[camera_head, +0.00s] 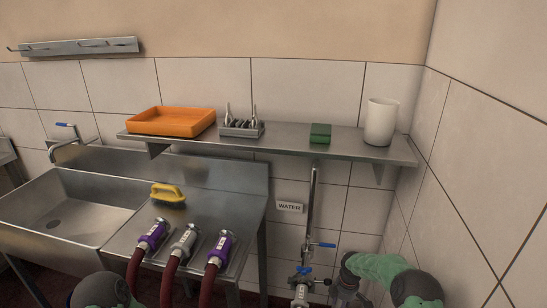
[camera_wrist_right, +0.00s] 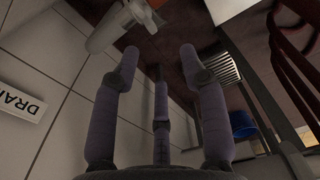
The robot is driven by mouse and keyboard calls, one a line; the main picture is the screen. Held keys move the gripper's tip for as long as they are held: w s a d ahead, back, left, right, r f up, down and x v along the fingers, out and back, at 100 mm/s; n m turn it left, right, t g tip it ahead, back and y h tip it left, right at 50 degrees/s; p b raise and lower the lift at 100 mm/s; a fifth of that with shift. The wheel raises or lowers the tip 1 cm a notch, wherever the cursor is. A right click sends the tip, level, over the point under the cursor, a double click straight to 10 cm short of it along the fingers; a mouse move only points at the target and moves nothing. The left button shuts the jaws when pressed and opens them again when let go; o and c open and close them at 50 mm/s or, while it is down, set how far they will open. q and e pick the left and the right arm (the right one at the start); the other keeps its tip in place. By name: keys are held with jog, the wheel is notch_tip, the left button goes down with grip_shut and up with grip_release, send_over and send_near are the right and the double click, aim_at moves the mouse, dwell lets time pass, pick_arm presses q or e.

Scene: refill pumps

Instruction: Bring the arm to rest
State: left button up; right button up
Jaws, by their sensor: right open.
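My right arm comes in at the lower right of the head view, with its dark gripper (camera_head: 345,293) pointing down beside the water pipe and its valves. In the right wrist view the gripper (camera_wrist_right: 159,57) has its grey-purple fingers spread, with nothing held between them. A pale pipe end (camera_wrist_right: 112,24) lies beyond the fingertips; I cannot tell the exact gap. Part of my left arm shows at the bottom left of the head view, but its gripper is out of sight.
A steel shelf (camera_head: 290,144) overhangs the water pipe (camera_head: 310,210) with blue-handled valves. Dark red hoses with purple and grey couplings (camera_head: 218,251) stand on the sink's drainboard, left. A tiled wall is close on the right. A blue bucket (camera_wrist_right: 243,125) and floor grate (camera_wrist_right: 222,68) lie below.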

jog(key=s+a+f+m+y+p, duration=0.35)
jog(key=s+a+m, duration=0.35)
jog(key=s+a, duration=0.65)
jog(key=s+a+r+m+p, duration=0.1)
jog(key=s+m, duration=0.4)
jog(key=s, duration=0.5)
jog(key=s+a+r+m+p, duration=0.2)
jog(key=s+a+r+m, duration=0.2)
jog(key=s, duration=0.6)
jog(key=shift+s+m, duration=0.2)
jog(key=shift+m, duration=0.2)
